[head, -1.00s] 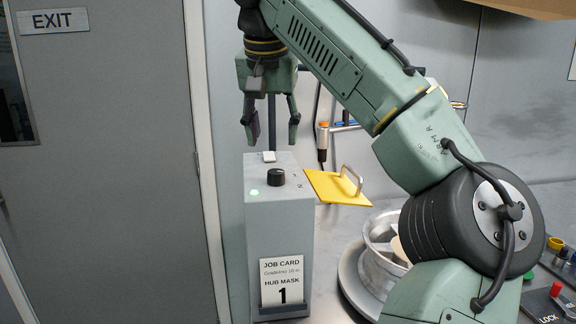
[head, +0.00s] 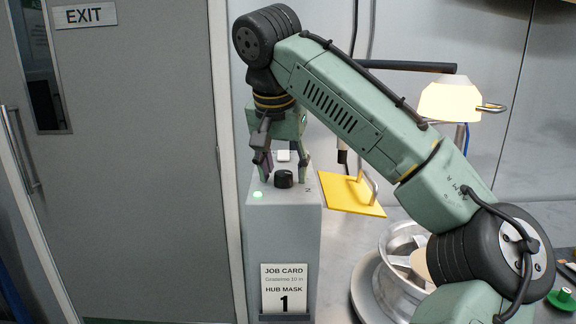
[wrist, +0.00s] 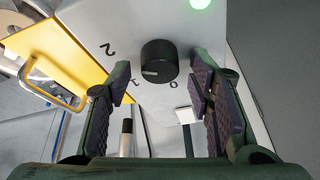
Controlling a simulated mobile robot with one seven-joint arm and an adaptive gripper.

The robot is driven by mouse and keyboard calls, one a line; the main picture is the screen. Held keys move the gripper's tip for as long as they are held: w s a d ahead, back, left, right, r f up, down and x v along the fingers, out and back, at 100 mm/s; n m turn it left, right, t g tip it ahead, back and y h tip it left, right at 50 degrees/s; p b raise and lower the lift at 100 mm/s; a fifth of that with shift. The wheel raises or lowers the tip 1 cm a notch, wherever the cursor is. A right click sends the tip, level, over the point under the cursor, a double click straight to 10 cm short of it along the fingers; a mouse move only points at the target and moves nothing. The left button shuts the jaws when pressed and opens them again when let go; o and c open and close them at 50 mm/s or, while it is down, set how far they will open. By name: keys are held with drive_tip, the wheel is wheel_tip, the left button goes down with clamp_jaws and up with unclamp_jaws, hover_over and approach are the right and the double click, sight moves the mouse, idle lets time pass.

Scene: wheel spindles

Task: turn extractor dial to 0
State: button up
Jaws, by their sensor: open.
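The extractor dial (head: 284,179) is a black knob on top of a grey pedestal box (head: 285,225). In the wrist view the dial (wrist: 159,60) has a pale pointer mark on its side, facing down-left, between the printed 0 and 1 and seemingly nearer the 1. The numbers 0, 1 and 2 run along its edge. My gripper (head: 284,180) is directly above and around the dial in the head view. In the wrist view its two padded fingers (wrist: 163,85) are apart, one on each side below the dial, with nothing between them. Contact with the dial cannot be seen.
A green light (head: 258,195) glows beside the dial, and a white switch (head: 283,155) sits behind it. A yellow plate with a metal handle (head: 350,195) juts out at the right. A job card reading 1 (head: 285,288) is on the box front. A lit lamp (head: 448,102) stands behind.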

drive_tip(key=c, duration=1.1)
drive_tip(key=shift+c, duration=0.2)
